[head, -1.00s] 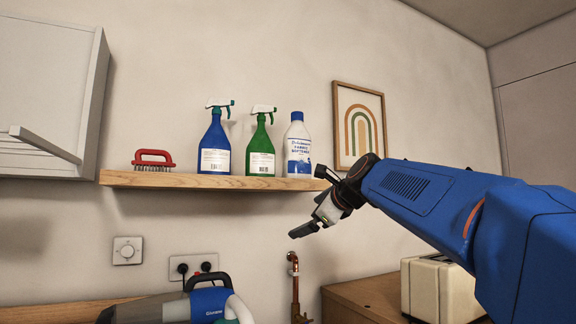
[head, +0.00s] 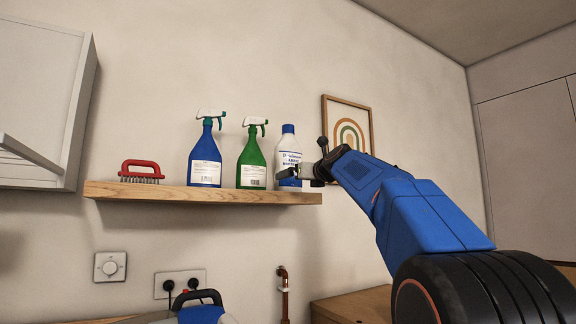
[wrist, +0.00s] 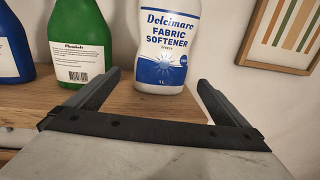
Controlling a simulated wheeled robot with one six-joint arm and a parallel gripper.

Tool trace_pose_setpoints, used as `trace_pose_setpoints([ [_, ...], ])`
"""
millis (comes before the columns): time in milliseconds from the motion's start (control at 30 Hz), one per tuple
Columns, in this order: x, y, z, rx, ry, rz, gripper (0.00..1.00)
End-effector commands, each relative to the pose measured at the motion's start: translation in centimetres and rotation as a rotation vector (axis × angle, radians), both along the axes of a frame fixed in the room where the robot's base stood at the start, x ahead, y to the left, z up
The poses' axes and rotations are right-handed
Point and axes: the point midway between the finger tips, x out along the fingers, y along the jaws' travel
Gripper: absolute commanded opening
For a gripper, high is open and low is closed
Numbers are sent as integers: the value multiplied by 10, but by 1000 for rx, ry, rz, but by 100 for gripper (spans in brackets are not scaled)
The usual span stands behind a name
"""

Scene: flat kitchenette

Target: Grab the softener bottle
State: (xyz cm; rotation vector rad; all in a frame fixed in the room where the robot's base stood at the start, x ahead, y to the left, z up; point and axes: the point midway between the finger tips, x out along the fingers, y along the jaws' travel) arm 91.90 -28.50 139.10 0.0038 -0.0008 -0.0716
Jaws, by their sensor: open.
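The softener bottle (head: 288,156) is white with a blue cap and blue lettering. It stands upright at the right end of the wooden shelf. In the wrist view the softener bottle (wrist: 166,45) shows its "Fabric Softener" label, just beyond and between my fingers; its top is cut off. My gripper (head: 288,172) is open in front of the bottle's lower part, hiding some of it in the head view. In the wrist view my gripper (wrist: 157,88) has its two fingers spread, pointing toward the bottle, with nothing between them near the palm.
The wooden shelf (head: 150,191) also holds a green spray bottle (head: 252,155) close left of the softener, a blue spray bottle (head: 205,150) and a red brush (head: 140,170). A framed picture (head: 347,125) hangs on the wall at right. A white cabinet (head: 45,100) is at far left.

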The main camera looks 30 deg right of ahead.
Motion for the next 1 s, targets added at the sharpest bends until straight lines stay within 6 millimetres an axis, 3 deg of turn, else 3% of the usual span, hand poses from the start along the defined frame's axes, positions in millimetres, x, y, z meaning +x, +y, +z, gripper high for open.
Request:
trace_pose_setpoints([
  [200, 33, -2, 0, -1, 1, 2, 100],
  [533, 52, -4, 0, -1, 1, 0, 100],
  [800, 85, -9, 0, -1, 0, 1, 100],
  [1000, 97, -10, 0, -1, -1, 0, 100],
])
